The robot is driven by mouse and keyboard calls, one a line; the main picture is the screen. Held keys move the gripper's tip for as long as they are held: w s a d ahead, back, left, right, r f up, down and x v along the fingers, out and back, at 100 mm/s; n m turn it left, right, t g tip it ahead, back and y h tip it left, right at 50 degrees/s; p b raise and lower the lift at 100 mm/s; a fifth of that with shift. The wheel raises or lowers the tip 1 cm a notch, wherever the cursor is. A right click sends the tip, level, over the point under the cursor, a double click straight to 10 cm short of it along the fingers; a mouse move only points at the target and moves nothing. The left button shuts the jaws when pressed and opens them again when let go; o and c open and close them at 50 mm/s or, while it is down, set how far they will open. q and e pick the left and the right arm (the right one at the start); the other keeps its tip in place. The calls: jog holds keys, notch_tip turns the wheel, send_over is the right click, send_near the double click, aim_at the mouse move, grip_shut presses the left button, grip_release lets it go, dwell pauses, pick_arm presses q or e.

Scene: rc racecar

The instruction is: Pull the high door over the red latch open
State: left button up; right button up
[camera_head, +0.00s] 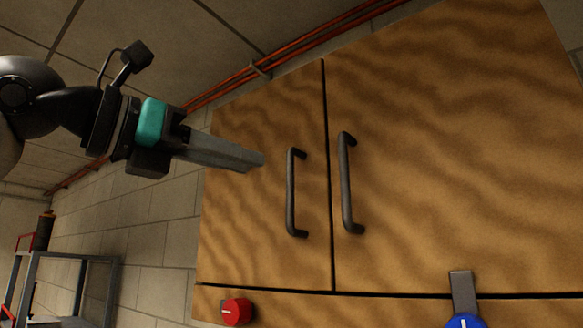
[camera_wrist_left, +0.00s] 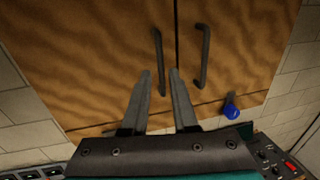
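The high door (camera_head: 240,215) above the red latch (camera_head: 236,312) is the left of two wooden doors and appears shut. Its dark vertical bar handle (camera_head: 291,192) is near its right edge; it also shows in the left wrist view (camera_wrist_left: 158,62). My left gripper (camera_head: 260,160) is in front of this door, with its fingertips a little left of the handle and apart from it in the head view. In the left wrist view its two fingers (camera_wrist_left: 160,73) are open, and the handle appears in line with the gap between them. My right gripper is not in view.
The right door (camera_head: 450,150) has a similar handle (camera_head: 348,183) close by. A blue latch (camera_head: 463,320) is below that door. Red pipes (camera_head: 300,43) run along the top of the wall. A metal shelf (camera_head: 85,260) stands at lower left.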

aim_at(287, 173)
pick_arm(q)
jog(key=p+x, duration=0.2)
jog(key=x, duration=0.7)
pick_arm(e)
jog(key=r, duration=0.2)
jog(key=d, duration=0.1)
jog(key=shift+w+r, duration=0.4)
pick_arm(q)
grip_shut()
dwell(0.5)
